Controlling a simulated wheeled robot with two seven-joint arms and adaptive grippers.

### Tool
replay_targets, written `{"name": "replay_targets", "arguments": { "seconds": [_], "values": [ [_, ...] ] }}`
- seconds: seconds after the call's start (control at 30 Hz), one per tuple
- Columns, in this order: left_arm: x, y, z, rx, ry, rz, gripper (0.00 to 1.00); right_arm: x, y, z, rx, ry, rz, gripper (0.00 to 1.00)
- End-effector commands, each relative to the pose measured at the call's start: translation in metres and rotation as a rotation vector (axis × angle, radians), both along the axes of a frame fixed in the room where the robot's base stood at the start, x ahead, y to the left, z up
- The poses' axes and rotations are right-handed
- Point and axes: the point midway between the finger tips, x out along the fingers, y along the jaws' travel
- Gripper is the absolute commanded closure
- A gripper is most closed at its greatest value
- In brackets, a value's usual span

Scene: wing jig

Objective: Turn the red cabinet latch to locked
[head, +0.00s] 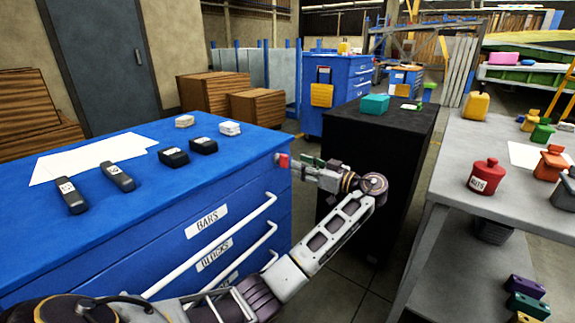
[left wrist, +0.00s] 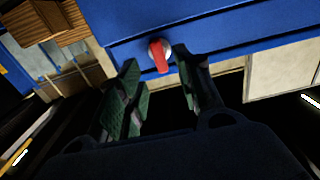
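The red latch (head: 284,161) sits on the side of the blue cabinet (head: 60,225), near the top corner at its right end. In the left wrist view the red latch (left wrist: 160,56) has a pale round base and its handle points toward the gripper. My left gripper (head: 305,163) is just to the right of the latch in the head view. In the left wrist view the green fingers of my left gripper (left wrist: 158,82) are apart, with the latch showing between and beyond them. I cannot tell whether they touch it. My right gripper is not in view.
Black bars (head: 117,176), black blocks (head: 203,145) and white paper lie on the blue cabinet. A black cabinet (head: 385,124) stands behind my left arm. A grey table (head: 465,150) with a red canister (head: 486,177) is at the right. Open floor lies between.

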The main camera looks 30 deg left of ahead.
Motion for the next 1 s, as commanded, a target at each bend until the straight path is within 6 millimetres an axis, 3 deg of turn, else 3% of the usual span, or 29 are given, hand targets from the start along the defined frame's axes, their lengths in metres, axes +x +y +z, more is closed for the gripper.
{"name": "replay_targets", "arguments": {
  "seconds": [0.3, 0.5, 0.9, 1.0],
  "values": [
    [0.003, 0.041, -0.001, 0.002, -0.002, 0.002, 0.64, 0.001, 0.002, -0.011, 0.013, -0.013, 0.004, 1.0],
    [0.004, 0.056, 0.0, 0.001, -0.001, 0.0, 0.64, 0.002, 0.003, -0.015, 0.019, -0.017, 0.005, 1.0],
    [0.005, 0.061, 0.001, 0.001, -0.001, 0.0, 0.64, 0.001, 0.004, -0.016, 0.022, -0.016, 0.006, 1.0],
    [0.005, 0.061, 0.001, 0.0, -0.001, 0.0, 0.76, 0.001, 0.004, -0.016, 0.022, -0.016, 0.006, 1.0]
  ]
}}
